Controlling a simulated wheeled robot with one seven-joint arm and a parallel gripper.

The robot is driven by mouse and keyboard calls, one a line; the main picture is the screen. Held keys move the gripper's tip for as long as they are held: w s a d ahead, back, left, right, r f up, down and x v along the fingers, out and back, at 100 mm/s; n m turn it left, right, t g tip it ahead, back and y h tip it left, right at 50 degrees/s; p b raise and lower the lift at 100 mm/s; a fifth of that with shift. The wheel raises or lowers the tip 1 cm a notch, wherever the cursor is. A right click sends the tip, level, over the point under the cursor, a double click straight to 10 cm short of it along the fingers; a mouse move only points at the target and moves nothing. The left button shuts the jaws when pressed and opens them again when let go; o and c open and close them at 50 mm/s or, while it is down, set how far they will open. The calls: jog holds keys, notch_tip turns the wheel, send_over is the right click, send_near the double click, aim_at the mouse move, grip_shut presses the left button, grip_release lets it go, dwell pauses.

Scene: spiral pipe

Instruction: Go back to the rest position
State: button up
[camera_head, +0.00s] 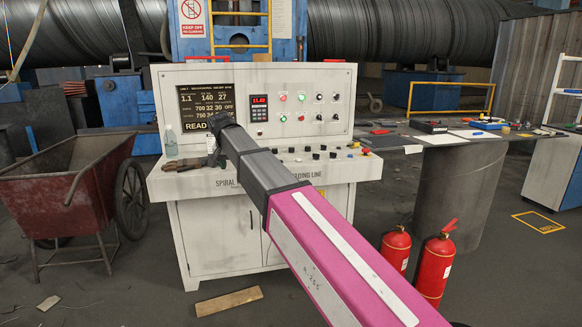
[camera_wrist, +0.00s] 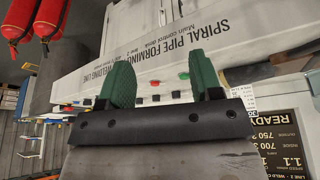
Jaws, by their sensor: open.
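My arm reaches from the lower right of the head view toward the control console (camera_head: 225,235). The dark end of the arm is in front of the console's upright panel, above the left part of its sloped desk. The fingers are not clear there. In the wrist view, which looks upside down, my gripper (camera_wrist: 162,78) has two green fingers set wide apart. Nothing is between them. The console's lettered front edge (camera_wrist: 205,38) and part of its display (camera_wrist: 288,140) show beyond the fingers.
A clear bottle (camera_head: 170,141) and brown gloves (camera_head: 185,164) are on the console's left side. A red cart (camera_head: 65,185) stands left. Two red fire extinguishers (camera_head: 396,248) (camera_head: 435,265) stand at right, near a workbench (camera_head: 450,190). A wooden plank (camera_head: 228,301) lies on the floor.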

jog(key=s+d+f+g, duration=0.1)
jog(key=s+d+f, duration=0.2)
jog(key=d+f, duration=0.7)
jog(key=s+d+f+n+g, duration=0.1)
jog(key=s+d+f, duration=0.3)
jog(key=d+f, duration=0.55)
jog(key=s+d+f+g, duration=0.1)
jog(key=s+d+f, duration=0.2)
jog(key=d+f, duration=0.75)
jog(key=s+d+f+g, duration=0.1)
jog(key=s+d+f, duration=0.7)
jog(key=s+d, duration=0.3)
jog(key=shift+n+y, duration=0.3)
jog(key=shift+y, duration=0.1)
jog(key=shift+w+f, duration=0.1)
